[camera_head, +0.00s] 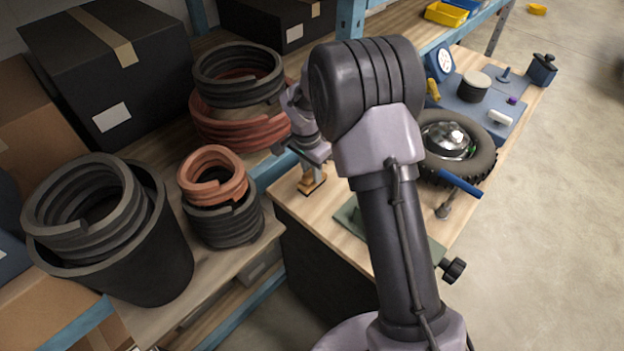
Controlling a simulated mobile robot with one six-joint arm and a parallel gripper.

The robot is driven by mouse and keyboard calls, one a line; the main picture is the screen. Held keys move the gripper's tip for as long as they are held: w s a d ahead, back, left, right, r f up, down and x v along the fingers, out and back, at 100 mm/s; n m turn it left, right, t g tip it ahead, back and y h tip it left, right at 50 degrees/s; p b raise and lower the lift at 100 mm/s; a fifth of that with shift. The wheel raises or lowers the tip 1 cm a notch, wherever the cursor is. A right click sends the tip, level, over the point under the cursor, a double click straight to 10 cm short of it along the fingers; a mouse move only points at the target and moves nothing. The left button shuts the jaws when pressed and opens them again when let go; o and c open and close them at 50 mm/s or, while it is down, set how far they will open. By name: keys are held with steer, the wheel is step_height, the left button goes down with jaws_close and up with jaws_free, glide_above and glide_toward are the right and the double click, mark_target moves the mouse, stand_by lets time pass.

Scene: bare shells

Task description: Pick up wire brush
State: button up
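A small orange-brown block with a dark lower edge (312,183) is on the wooden bench top (290,200), near its left edge. It may be the wire brush, but it is too small to be sure. My gripper (317,168) points down right at this block, partly behind my own arm. Its fingertips seem to meet the block's top, but whether they are closed on it cannot be told. My arm hides the middle of the bench.
A wheel with a tyre (455,150), a blue-handled tool (459,184) and a blue board with small parts (478,105) are on the bench's right side. A green plate (350,217) lies near the front. Coiled hoses (225,195) and a black bucket (150,260) crowd the left shelf.

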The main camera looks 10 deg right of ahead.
jaws_close()
step_height(320, 180, up, 10)
steer(key=shift+r+p, duration=0.1)
steer(key=shift+p, duration=0.95)
